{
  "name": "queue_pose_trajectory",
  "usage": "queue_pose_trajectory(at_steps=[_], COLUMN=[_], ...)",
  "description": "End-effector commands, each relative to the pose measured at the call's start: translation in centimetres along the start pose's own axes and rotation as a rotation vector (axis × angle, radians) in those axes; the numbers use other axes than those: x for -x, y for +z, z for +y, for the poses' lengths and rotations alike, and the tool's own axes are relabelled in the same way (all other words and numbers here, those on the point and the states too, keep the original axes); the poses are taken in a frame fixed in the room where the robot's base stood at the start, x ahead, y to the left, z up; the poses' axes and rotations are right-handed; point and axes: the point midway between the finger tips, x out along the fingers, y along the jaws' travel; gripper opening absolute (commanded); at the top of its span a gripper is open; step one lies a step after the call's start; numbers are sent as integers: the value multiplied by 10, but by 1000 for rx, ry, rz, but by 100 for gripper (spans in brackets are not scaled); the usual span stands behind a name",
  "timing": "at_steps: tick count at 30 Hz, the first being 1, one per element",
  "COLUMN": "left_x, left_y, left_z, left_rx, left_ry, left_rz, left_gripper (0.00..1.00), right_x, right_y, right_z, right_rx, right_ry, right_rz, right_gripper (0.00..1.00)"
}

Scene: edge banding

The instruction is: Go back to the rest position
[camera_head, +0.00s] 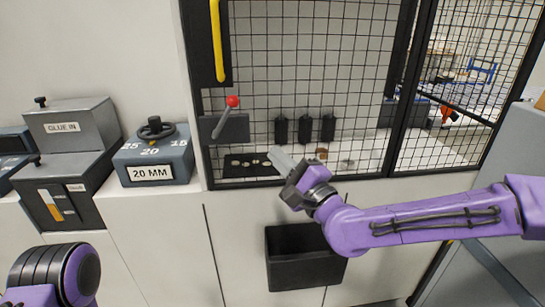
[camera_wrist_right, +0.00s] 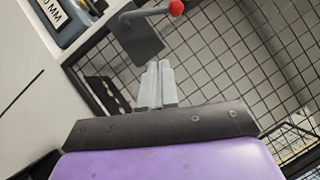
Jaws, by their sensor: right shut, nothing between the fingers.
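My right arm reaches in from the right in the head view, and its gripper (camera_head: 274,152) points left in front of the mesh guard. The right wrist view shows its two grey fingers (camera_wrist_right: 158,64) pressed together with nothing between them. A lever with a red knob (camera_head: 232,101) on a dark plate is up and left of the gripper, apart from it. The red knob also shows at the top of the right wrist view (camera_wrist_right: 176,7). Part of my left arm shows at the lower left of the head view, but its gripper is out of sight.
A mesh guard (camera_head: 300,55) with a yellow handle (camera_head: 216,40) stands behind the gripper. A 20 MM dial box (camera_head: 153,158) and a GLUE IN unit (camera_head: 68,135) are at the left. A black open bin (camera_head: 305,270) hangs below my right forearm.

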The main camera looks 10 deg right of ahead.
Motion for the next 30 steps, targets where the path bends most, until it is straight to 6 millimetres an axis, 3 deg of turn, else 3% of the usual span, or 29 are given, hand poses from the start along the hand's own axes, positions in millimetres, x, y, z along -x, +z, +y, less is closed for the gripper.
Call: queue_pose_trajectory(at_steps=[13, 15, 17, 21, 23, 27, 29, 30], left_x=[-1, -1, -1, -1, -1, -1, -1, -1], left_y=[0, 0, 0, 0, 0, 0, 0, 0], left_z=[0, 0, 0, 0, 0, 0, 0, 0], left_rx=[1, 1, 0, 0, 0, 1, 0, 0], left_ry=[0, 0, 0, 0, 0, 0, 0, 0], left_rz=[1, 1, 1, 1, 1, 1, 1, 1], left_gripper=[0, 0, 0, 0, 0, 0, 0, 0], right_x=[-6, -4, 8, 64, 97, 192, 240, 273], right_y=[8, 2, -20, -75, -95, -134, -148, -156], right_z=[6, 8, 34, 138, 179, 257, 283, 296], right_rx=[37, 136, 261, 481, 555, 715, 777, 818], right_ry=[9, 13, 90, 407, 548, 891, 1042, 1144], right_rz=[-20, 11, 96, 237, 275, 325, 334, 333], right_gripper=[0, 0, 0, 0, 0, 0, 0, 0])
